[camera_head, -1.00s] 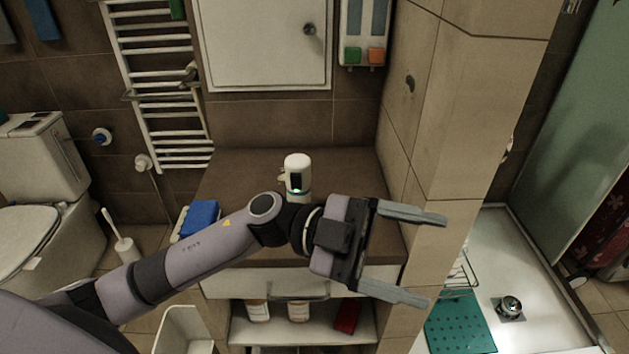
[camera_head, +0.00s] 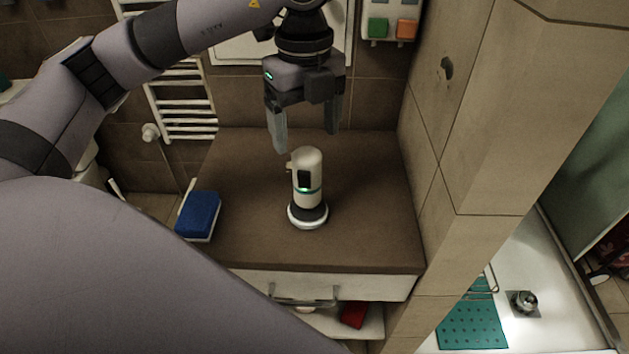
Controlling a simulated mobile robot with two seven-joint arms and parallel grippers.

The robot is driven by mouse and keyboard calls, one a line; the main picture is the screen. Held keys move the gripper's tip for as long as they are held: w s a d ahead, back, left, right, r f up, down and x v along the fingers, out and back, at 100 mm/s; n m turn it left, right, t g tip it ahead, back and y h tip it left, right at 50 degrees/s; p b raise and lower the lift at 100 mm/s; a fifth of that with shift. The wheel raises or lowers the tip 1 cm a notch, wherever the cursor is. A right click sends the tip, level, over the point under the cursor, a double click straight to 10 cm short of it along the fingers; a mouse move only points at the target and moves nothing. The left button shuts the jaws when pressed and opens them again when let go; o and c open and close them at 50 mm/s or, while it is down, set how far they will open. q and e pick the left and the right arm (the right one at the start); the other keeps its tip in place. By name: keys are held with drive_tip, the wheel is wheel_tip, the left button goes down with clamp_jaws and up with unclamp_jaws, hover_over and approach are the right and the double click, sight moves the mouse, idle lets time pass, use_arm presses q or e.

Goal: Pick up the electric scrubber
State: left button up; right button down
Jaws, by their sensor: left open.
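The electric scrubber (camera_head: 308,180) is a cream upright device with a black panel, a green glowing band and a white round base. It stands upright on the brown countertop (camera_head: 260,240). My left gripper (camera_head: 305,140) points down above and slightly behind the scrubber. Its two fingers are spread with nothing between them, and they look apart from the scrubber. My right gripper is not in view.
A blue sponge-like block (camera_head: 198,214) lies at the counter's left edge. A tiled wall (camera_head: 480,150) borders the counter on the right. A towel radiator (camera_head: 185,105) is behind on the left. The counter around the scrubber is mostly clear.

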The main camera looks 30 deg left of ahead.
sight(306, 152)
use_arm(q)
wheel_tip(306, 152, down, 7)
drive_tip(key=shift+r+p, duration=0.1)
drive_tip(key=shift+p, duration=0.5)
drive_tip(key=c, duration=1.1)
